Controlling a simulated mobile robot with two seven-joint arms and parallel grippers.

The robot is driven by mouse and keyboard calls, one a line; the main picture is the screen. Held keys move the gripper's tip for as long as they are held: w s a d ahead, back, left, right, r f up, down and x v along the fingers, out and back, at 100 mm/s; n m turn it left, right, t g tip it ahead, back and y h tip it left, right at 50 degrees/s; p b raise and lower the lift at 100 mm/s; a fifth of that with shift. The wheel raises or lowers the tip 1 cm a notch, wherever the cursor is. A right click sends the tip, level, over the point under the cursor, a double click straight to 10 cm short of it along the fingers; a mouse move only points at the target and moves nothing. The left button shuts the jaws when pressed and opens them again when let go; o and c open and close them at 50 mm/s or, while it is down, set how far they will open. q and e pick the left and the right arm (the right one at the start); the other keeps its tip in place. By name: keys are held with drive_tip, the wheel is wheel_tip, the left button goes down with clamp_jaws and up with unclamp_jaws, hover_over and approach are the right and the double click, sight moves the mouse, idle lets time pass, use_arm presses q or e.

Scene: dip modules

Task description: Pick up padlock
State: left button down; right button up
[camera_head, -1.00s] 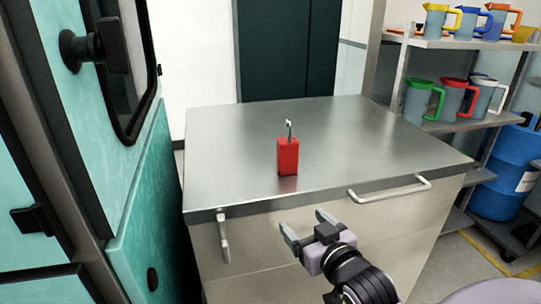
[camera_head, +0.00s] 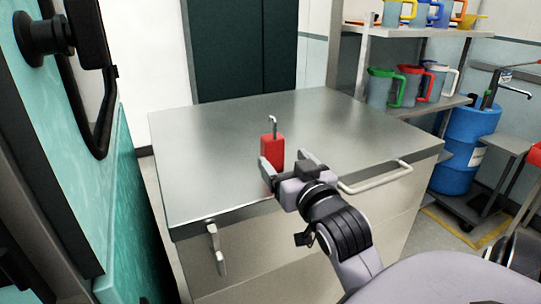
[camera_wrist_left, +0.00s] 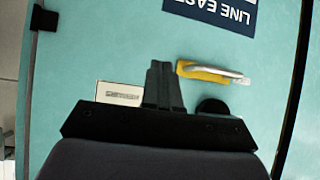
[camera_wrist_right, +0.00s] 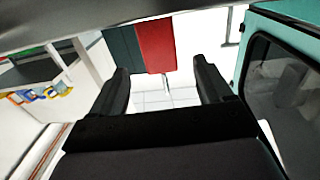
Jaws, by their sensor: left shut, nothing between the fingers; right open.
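The padlock (camera_head: 271,149) stands upright on the steel cabinet top, near its front edge. It has a red block body and a thin silver shackle with one end raised. My right gripper (camera_head: 283,168) is open in front of the padlock and overlaps its lower part in the head view. In the right wrist view the red padlock body (camera_wrist_right: 157,45) shows beyond and between the open fingers (camera_wrist_right: 160,80), with nothing between the tips. Contact cannot be judged. My left gripper (camera_wrist_left: 163,85) is shut and empty in the left wrist view, facing a teal panel.
The steel cabinet (camera_head: 205,160) has handles on its front; its top is otherwise clear. A teal machine (camera_head: 125,215) stands close on the left. A shelf with colored jugs (camera_head: 410,88) and a blue barrel (camera_head: 465,150) are at right.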

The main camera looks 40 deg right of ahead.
sight(275, 151)
drive_tip(key=shift+w+d, duration=0.1)
drive_tip(key=shift+w, duration=0.1)
drive_tip(key=b, duration=0.3)
drive_tip(key=shift+w+f, duration=0.25)
drive_tip(key=shift+w, duration=0.15)
drive_tip(key=b, duration=0.4)
drive_tip(key=shift+w+d, duration=0.2)
drive_tip(key=shift+w, duration=0.05)
drive_tip(key=shift+w+d+r, duration=0.15)
drive_tip(key=shift+w+r, duration=0.05)
drive_tip(key=shift+w, duration=0.05)
use_arm(q)
drive_tip(key=shift+w+d+f, duration=0.1)
drive_tip(key=shift+d+f, duration=0.05)
drive_tip(key=shift+f, duration=0.65)
drive_tip(key=shift+w+d+f, duration=0.15)
drive_tip(key=shift+f, duration=0.7)
drive_tip(key=shift+w+d+f, duration=0.1)
drive_tip(key=shift+d+f, duration=0.05)
drive_tip(key=shift+f, duration=0.65)
use_arm(e)
drive_tip(key=shift+x, duration=1.6)
drive_tip(key=c, duration=1.1)
use_arm(q)
drive_tip(key=shift+f, duration=0.25)
